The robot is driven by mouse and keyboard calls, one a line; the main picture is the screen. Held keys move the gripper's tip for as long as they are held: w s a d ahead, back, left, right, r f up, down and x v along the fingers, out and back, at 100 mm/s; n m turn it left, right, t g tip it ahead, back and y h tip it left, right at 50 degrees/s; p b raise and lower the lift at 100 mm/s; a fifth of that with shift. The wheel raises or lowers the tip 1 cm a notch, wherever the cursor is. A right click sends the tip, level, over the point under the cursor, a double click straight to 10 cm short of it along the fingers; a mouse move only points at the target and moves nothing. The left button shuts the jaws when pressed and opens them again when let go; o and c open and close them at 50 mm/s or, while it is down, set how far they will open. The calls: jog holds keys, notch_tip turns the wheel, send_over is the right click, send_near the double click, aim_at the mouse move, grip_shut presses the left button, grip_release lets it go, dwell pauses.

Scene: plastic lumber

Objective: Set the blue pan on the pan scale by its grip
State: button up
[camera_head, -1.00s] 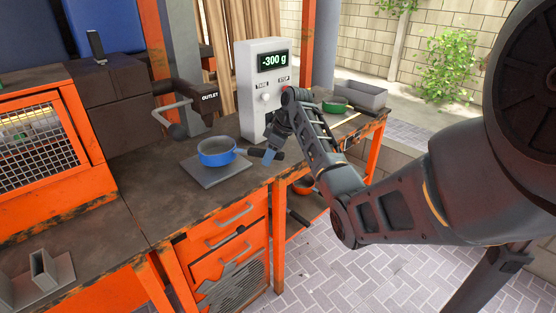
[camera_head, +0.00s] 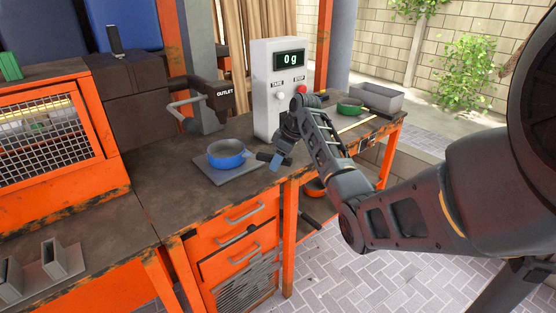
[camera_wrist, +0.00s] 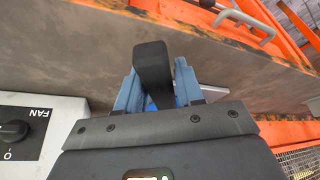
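The blue pan (camera_head: 227,153) sits upright over the grey scale plate (camera_head: 236,176), its dark grip pointing right toward my gripper. The display (camera_head: 289,59) on the white box reads 0 g. My gripper (camera_head: 276,160) is low at the pan's right side. In the wrist view, the black grip (camera_wrist: 152,72) lies between the blue-grey fingers of my gripper (camera_wrist: 157,90) and fills the space between them, so they look shut on it. A little blue of the pan shows behind the grip; most of the pan is hidden there.
The white box (camera_head: 266,98) with knob and red button stands behind the plate. A dark outlet arm (camera_head: 205,108) is behind the pan. A green pan (camera_head: 350,106) and grey tray (camera_head: 377,97) lie at the right end. The bench left of the plate is clear.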

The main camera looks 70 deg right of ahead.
jog(key=o, duration=0.4)
jog(key=v, duration=0.7)
jog(key=shift+s+r+b, duration=0.15)
jog(key=shift+r+b, duration=0.2)
jog(key=shift+r, duration=0.05)
